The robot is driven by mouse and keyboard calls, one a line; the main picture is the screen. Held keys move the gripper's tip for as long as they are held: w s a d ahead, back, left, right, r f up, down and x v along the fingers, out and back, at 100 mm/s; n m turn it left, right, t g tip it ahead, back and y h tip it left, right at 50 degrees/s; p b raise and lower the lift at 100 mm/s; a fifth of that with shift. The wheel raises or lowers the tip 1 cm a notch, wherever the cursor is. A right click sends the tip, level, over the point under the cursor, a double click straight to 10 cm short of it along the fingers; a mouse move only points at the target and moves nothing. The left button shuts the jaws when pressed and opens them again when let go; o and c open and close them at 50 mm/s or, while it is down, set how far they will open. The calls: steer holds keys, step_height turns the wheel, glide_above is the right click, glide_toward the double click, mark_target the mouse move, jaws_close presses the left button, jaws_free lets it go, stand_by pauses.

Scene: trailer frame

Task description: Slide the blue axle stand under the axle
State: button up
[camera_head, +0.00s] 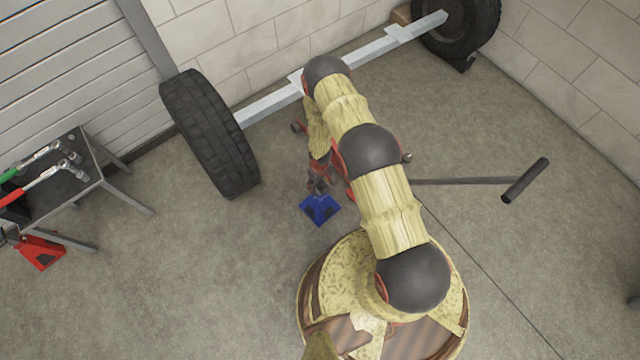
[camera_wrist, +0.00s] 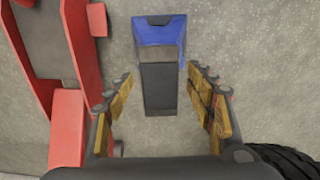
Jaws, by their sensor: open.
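The blue axle stand (camera_head: 320,209) is on the concrete floor, on the near side of the grey square axle (camera_head: 275,103) and apart from it in the head view. In the wrist view its blue part (camera_wrist: 160,38) is at top centre, with a dark grey part below it. My gripper (camera_head: 319,180) is at the stand's upper edge in the head view, partly hidden by my arm. In the wrist view my gripper (camera_wrist: 162,76) is open, with one finger on each side of the dark part and visible gaps. Contact is not visible. My arm covers part of the axle.
Tyres stand at the axle's left (camera_head: 210,135) and right (camera_head: 458,28) ends. A red jack (camera_wrist: 72,60) lies close left in the wrist view; a dark handle (camera_head: 470,181) extends right. A tool table (camera_head: 60,185) and red stand (camera_head: 41,252) are at left.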

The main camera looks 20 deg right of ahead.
steer(key=shift+c, duration=1)
jaws_close()
